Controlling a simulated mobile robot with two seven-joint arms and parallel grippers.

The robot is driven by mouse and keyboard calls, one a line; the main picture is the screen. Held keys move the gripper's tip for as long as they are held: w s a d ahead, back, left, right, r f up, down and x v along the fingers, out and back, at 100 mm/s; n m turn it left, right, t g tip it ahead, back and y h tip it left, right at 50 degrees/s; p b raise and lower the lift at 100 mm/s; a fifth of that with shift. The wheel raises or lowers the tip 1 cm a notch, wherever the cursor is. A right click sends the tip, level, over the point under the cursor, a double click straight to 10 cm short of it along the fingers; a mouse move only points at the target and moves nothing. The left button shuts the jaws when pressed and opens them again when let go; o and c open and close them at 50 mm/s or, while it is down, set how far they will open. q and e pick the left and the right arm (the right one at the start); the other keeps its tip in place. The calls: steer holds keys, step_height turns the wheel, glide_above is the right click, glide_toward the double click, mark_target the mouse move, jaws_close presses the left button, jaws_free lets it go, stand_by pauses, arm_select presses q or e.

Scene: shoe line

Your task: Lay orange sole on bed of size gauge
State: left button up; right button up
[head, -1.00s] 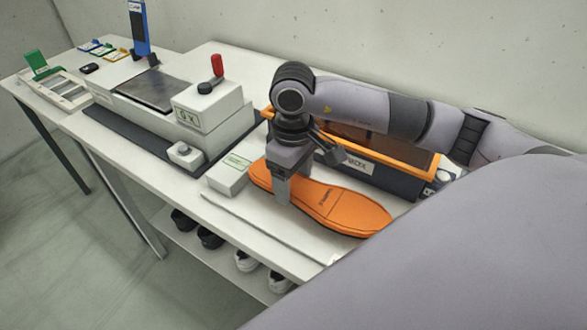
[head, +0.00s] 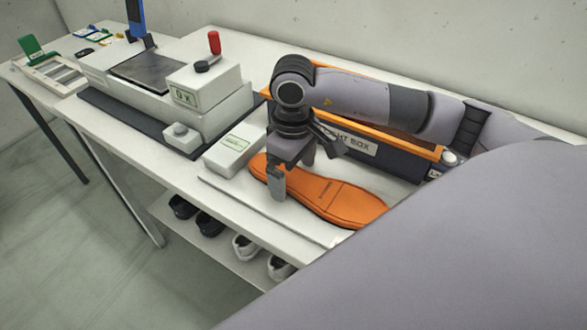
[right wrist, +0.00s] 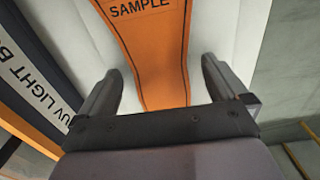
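The orange sole (head: 335,199) lies flat, top up, on a low pale board (head: 236,189) at the near table edge. The word SAMPLE shows on the sole (right wrist: 160,50) in the right wrist view. My right gripper (head: 290,180) is over the sole's left end, pointing down. In the right wrist view my right gripper (right wrist: 163,78) is open, one finger on each side of the sole, with gaps between. I cannot tell for sure which thing is the size gauge; no label on the board is readable. My left gripper is not in view.
A UV light box (head: 395,157) with an orange rim stands behind the sole. A small white box (head: 232,152) stands left of it. Further left is a white machine (head: 208,95) with a red-knobbed lever (head: 214,43). Shoes (head: 245,247) sit on a shelf below.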

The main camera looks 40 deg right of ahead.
steer(key=shift+r+b, duration=0.45)
steer(key=shift+r, duration=3.1)
